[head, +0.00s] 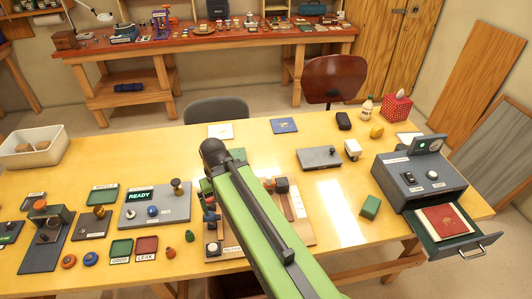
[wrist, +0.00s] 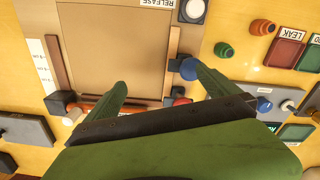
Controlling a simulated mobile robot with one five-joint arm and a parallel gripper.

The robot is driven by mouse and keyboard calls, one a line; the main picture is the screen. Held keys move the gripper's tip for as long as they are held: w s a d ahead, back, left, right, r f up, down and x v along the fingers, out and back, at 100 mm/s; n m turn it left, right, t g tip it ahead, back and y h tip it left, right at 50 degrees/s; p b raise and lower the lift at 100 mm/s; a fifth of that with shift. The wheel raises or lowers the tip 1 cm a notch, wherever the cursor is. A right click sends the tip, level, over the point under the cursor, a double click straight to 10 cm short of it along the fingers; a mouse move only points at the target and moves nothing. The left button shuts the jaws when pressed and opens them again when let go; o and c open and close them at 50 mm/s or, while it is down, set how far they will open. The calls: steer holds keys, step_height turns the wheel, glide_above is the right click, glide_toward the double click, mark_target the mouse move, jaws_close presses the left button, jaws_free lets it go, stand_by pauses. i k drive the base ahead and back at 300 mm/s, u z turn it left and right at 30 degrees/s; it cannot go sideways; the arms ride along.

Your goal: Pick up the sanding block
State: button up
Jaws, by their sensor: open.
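I cannot tell for certain which thing is the sanding block. A small green block (head: 370,207) lies on the yellow table, left of the grey drawer unit, in the head view. A blue knob (wrist: 187,68) is close to the right fingertip. In the head view my arm hides part of the board, and the fingers are not clear.
The drawer unit (head: 418,180) has its drawer open with a red book (head: 445,220) inside. A white bin (head: 55,148) stands at the left. A READY panel (head: 155,208) and green and red trays crowd the left half. Clear table lies around the green block.

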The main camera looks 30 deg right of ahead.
mark_target(369, 211)
steer(key=u, duration=1)
steer(key=k, duration=1.6)
steer(key=z, duration=0.45)
steer(key=i, duration=0.95)
steer(key=u, duration=0.05)
